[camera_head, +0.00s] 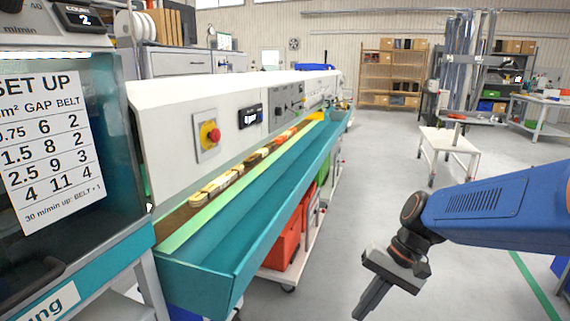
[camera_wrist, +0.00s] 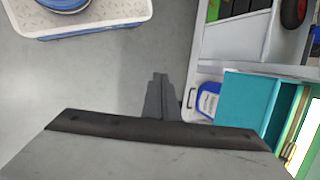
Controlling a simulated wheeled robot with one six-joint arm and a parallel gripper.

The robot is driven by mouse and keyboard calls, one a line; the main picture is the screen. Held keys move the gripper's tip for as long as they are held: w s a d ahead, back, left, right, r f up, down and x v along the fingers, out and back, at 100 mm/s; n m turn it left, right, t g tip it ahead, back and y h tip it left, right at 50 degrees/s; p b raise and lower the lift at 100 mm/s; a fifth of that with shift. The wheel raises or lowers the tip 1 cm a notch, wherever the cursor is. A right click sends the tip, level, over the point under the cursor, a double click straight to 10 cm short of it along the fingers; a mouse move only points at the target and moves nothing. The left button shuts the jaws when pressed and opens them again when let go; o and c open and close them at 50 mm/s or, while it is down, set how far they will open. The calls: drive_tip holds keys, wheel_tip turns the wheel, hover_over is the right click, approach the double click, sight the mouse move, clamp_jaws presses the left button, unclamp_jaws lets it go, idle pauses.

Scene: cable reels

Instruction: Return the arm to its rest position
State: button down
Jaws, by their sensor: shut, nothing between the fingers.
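My blue arm reaches in from the right edge of the head view. My gripper (camera_head: 372,300) hangs at its end, pointing down and to the left over bare floor, to the right of the teal trough. Its dark fingers are together and hold nothing. In the wrist view the shut fingers (camera_wrist: 157,92) point up the picture, with grey floor beyond them. Nothing touches the gripper in either view.
The teal trough (camera_head: 262,222) runs along the white machine (camera_head: 170,112), with a red emergency button (camera_head: 210,135). Red bins (camera_head: 283,243) sit on a low trolley below. A white table (camera_head: 447,140) stands further back. Open floor (camera_head: 375,190) lies between.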

drive_tip(key=s+d+r+n+t+h, duration=0.1)
drive_tip(key=s+d+r+t+h, duration=0.1)
drive_tip(key=s+d, duration=0.3)
drive_tip(key=s+d+r+n+t+h, duration=0.2)
drive_tip(key=s+d+t+h, duration=0.1)
drive_tip(key=s+d+t, duration=0.1)
drive_tip(key=shift+s+d+r, duration=0.25)
drive_tip(key=shift+s+d, duration=0.2)
drive_tip(key=shift+d, duration=0.7)
drive_tip(key=shift+a, duration=0.15)
